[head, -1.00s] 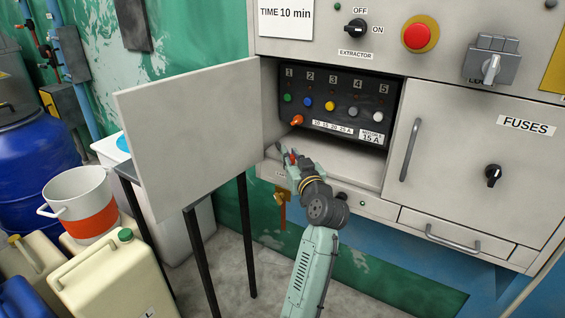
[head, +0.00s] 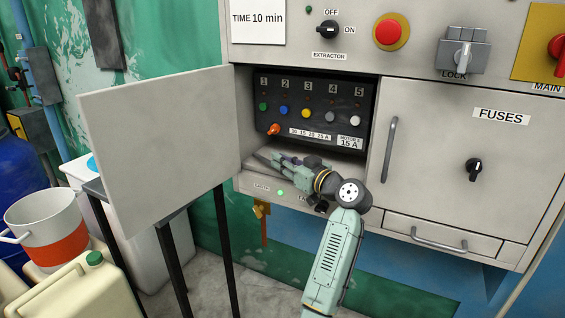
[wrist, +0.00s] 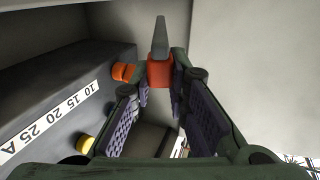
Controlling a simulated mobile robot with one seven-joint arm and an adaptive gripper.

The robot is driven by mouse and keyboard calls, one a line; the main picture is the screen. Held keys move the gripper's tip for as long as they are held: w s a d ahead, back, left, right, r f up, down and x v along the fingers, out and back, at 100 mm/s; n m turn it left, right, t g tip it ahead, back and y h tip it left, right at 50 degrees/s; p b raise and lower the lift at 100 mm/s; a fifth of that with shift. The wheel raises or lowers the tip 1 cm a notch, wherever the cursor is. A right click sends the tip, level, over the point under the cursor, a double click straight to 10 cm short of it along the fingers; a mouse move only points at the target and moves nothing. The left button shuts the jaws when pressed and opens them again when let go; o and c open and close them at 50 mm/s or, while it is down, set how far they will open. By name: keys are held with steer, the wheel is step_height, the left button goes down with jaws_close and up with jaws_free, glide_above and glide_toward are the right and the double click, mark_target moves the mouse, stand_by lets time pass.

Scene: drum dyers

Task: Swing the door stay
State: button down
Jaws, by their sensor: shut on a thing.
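The door stay (wrist: 160,72) shows in the wrist view as a grey bar with an orange-red block, between my fingertips. My gripper (head: 278,160) is shut on the orange-red part, low at the mouth of the open compartment. In the head view a dark bar sticks out left of the fingers; the rest of the stay is hidden by them. The grey door (head: 160,150) stands wide open to the left of the compartment.
A green lamp (head: 281,193) glows on the strip below.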

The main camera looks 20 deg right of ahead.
steer(key=shift+w+a, duration=0.1)
steer(key=c, duration=1.8)
jaws_free()
steer(key=v, duration=1.2)
